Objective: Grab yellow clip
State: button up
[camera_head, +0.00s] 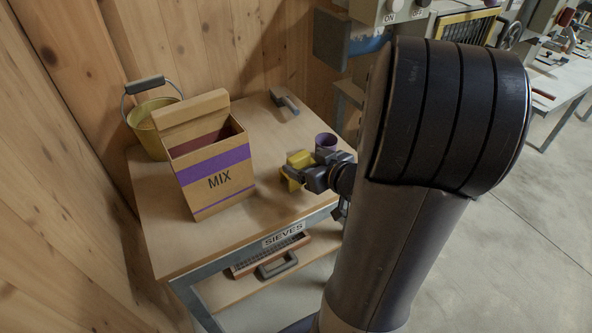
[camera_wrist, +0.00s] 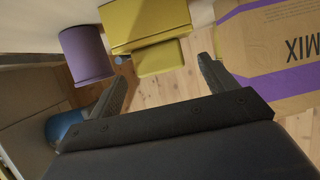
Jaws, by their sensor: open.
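The yellow clip (camera_head: 293,168) is on the wooden table, right of the MIX box. In the wrist view the yellow clip (camera_wrist: 150,22) is a wide block with a narrower block below it. My gripper (camera_head: 304,172) is at the clip, and partly covers it in the head view. In the wrist view my gripper (camera_wrist: 160,75) is open and empty, with one finger to each side. The narrower block lies just ahead of the gap between the fingertips. Whether a finger touches the clip cannot be told.
A yellow bucket (camera_head: 150,122) and a grey tool (camera_head: 285,102) are further back. Wooden walls bound the table.

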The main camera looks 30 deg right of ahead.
aim_at(295, 157)
jog(key=shift+b+x, duration=0.8)
jog(key=shift+x, duration=2.15)
jog(key=shift+c, duration=0.2)
jog(key=c, duration=1)
